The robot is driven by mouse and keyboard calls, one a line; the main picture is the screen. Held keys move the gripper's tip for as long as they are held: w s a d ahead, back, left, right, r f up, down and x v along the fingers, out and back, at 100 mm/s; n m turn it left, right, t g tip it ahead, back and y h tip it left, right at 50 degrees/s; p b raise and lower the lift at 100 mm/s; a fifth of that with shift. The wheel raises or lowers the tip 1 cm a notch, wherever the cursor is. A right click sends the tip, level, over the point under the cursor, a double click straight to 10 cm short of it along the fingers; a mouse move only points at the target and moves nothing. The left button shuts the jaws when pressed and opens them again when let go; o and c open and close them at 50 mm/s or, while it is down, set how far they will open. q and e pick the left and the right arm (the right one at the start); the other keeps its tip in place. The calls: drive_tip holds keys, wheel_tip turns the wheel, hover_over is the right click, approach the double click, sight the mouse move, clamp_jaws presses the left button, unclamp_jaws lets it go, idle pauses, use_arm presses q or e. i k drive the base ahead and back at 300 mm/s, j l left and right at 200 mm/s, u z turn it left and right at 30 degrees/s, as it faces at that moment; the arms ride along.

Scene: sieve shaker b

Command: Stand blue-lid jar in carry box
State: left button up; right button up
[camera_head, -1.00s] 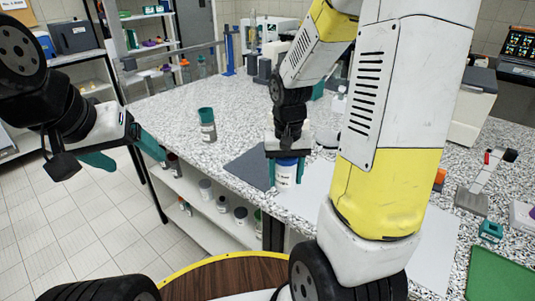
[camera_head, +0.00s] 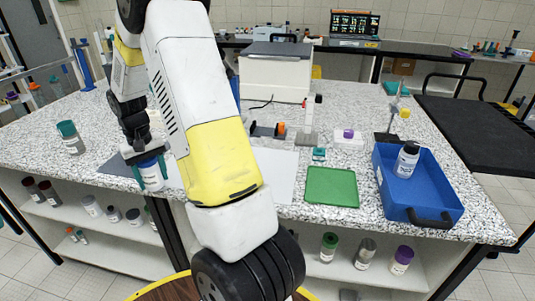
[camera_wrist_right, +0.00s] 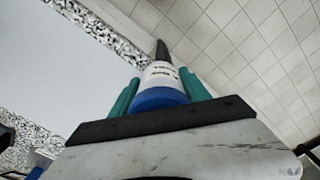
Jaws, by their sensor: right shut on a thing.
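The blue-lid jar (camera_head: 152,177) is white with a blue lid and hangs upright at the bench's front edge. My right gripper (camera_head: 147,162) is shut on it from above, partly covering the lid. In the right wrist view the teal fingers of that gripper (camera_wrist_right: 160,98) hold both sides of the jar (camera_wrist_right: 161,73). The carry box (camera_head: 430,192) is a blue open box on the right of the bench, well apart from the jar. A jar with a dark lid (camera_head: 406,160) stands inside it towards the back. My left gripper is out of view.
A green mat (camera_head: 332,187) lies left of the box. A teal-lid jar (camera_head: 70,138) stands on the bench at left. A white machine (camera_head: 275,73) stands at the back. My right arm crosses the bench between jar and box. Several jars stand on the shelf below.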

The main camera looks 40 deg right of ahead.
sight(413, 202)
drive_tip(key=k+z, duration=0.15)
drive_tip(key=k, duration=0.4)
drive_tip(key=k+l+z, duration=0.15)
drive_tip(key=k, duration=0.4)
drive_tip(key=z, duration=1.8)
drive_tip(key=j, duration=0.1)
